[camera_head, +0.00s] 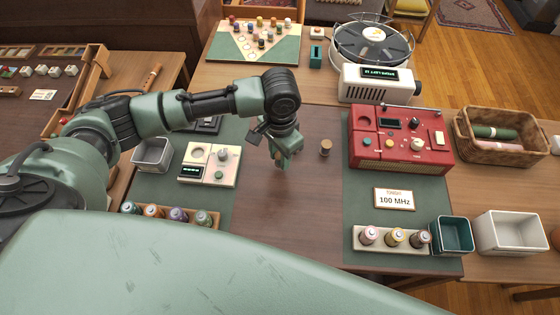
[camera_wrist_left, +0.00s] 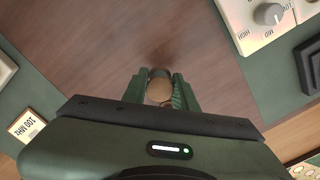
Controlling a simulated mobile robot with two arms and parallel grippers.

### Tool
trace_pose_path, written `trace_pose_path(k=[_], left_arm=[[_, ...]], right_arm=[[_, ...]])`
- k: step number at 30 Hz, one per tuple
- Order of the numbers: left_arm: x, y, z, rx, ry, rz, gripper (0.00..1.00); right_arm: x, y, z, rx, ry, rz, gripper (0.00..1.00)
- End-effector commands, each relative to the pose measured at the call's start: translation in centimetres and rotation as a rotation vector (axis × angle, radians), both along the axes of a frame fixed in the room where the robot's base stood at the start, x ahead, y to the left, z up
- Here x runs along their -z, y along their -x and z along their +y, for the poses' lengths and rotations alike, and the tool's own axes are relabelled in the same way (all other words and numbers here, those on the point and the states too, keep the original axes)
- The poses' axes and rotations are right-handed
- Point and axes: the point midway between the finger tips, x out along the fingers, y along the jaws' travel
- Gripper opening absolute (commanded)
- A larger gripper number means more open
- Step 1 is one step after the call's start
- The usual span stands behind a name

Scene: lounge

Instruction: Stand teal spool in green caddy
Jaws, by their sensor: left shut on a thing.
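My left gripper (camera_head: 284,163) is over the middle of the table, pointing down. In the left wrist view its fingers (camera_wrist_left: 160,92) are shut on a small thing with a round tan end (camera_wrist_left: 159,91). The fingers hide its sides, so I cannot tell its colour or whether it is the teal spool. A dark green open caddy (camera_head: 452,236) stands at the right and looks empty. A wooden rack (camera_head: 170,222) at the lower left holds several spools, including greenish ones at both ends. My right gripper is not in view.
A small brown cylinder (camera_head: 325,148) stands just right of my gripper. A red radio (camera_head: 401,137), a 100 MHz card (camera_head: 394,198) and another spool rack (camera_head: 391,240) lie toward the caddy. A white bin (camera_head: 512,233) stands right of it. The wood before my gripper is clear.

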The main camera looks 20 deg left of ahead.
Motion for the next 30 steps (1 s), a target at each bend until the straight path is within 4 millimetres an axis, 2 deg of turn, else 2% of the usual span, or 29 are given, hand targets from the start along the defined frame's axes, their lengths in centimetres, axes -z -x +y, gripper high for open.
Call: trace_pose_path(k=[3, 6, 13, 18, 19, 21, 30], left_arm=[[2.0, 0.1, 0.0, 0.000, -0.002, 0.005, 0.00], [3.0, 0.1, 0.0, -0.001, -0.001, 0.003, 0.00], [3.1, 0.1, 0.0, 0.000, 0.000, 0.001, 0.00], [3.4, 0.1, 0.0, 0.000, 0.000, 0.002, 0.00], [3.4, 0.0, 0.0, 0.000, 0.000, 0.001, 0.33], [3.4, 0.0, 0.0, 0.000, 0.000, 0.001, 0.50], [3.3, 0.0, 0.0, 0.000, 0.000, 0.001, 0.50]], right_arm=[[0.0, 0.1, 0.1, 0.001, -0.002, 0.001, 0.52], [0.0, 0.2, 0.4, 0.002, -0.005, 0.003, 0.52], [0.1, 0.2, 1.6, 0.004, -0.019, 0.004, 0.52], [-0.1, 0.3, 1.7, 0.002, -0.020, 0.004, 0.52], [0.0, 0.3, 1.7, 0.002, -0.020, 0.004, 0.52], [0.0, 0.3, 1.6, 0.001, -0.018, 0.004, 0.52], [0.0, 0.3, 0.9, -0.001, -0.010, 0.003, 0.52]])
